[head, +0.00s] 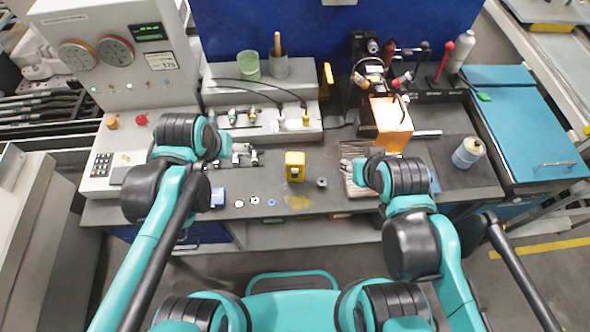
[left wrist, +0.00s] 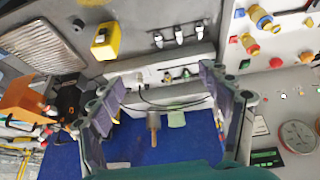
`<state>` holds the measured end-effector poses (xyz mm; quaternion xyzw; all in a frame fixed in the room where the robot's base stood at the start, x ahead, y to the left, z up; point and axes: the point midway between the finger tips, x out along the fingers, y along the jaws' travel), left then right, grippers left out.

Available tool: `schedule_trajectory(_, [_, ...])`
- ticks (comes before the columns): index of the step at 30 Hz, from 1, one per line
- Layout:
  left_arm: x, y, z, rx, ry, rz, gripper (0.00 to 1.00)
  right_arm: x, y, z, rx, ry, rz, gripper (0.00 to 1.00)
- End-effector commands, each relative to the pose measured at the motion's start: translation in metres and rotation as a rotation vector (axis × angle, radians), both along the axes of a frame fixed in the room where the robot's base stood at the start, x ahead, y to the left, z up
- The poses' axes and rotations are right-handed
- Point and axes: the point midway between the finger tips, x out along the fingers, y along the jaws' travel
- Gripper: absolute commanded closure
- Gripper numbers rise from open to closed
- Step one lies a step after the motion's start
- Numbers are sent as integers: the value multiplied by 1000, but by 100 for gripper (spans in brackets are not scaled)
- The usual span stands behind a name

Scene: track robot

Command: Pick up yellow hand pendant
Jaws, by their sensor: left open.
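The yellow hand pendant (head: 295,166) stands on the dark front part of the bench, near the middle. It also shows in the left wrist view (left wrist: 106,41), at the upper left. My left gripper (left wrist: 160,78) is open, with its two fingers spread and nothing between them. The pendant lies outside the fingers, apart from them. In the head view, my left wrist is left of the pendant and hides most of that gripper. My right wrist is right of the pendant, over a ribbed metal tray (head: 347,179); the right fingers cannot be made out.
A grey block with valves (head: 262,122) stands behind the pendant. A green cup (head: 249,65) and a metal cup (head: 278,67) stand farther back. An orange lit box (head: 391,118) is to the right. A small dark nut (head: 322,183) lies just right of the pendant.

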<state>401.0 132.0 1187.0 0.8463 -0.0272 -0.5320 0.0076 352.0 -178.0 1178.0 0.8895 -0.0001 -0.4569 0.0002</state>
Motion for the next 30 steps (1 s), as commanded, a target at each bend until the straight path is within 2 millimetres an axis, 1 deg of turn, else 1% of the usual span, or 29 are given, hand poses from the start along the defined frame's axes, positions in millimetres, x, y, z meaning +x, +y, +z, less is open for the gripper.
schedule_trajectory(1, [15, -15, -11, -4, 38, -14, 22, 0, 0, -10, 0, 0, 0, 60])
schedule_trajectory(3, [30, -33, -22, -6, 91, -24, 22, 0, 0, -16, 0, 0, 0, 60])
schedule_trajectory(5, [43, -49, -34, -4, 138, -32, 22, 0, 0, -22, 0, 0, 0, 60])
schedule_trajectory(8, [62, -79, -59, 3, 214, -47, 22, 0, 0, -31, 0, 0, 0, 60])
schedule_trajectory(9, [69, -92, -70, 8, 244, -52, 22, 0, 0, -34, 0, 0, 0, 60])
schedule_trajectory(11, [78, -111, -88, 18, 288, -59, 22, 0, 0, -40, 0, 0, 0, 60])
schedule_trajectory(12, [83, -122, -100, 25, 315, -60, 22, 0, 0, -43, 0, 0, 0, 60])
schedule_trajectory(15, [91, -148, -128, 42, 372, -68, 22, 0, 0, -49, 0, 0, 0, 60])
schedule_trajectory(18, [96, -166, -149, 58, 413, -70, 22, 0, 0, -53, 0, 0, 0, 60])
schedule_trajectory(21, [97, -176, -162, 69, 436, -72, 22, 0, 0, -55, 0, 0, 0, 60])
schedule_trajectory(23, [98, -179, -167, 72, 443, -72, 22, 0, 0, -56, 0, 0, 0, 60])
schedule_trajectory(30, [98, -179, -194, 72, 445, -71, 22, 0, 0, -63, 0, 0, 0, 60])
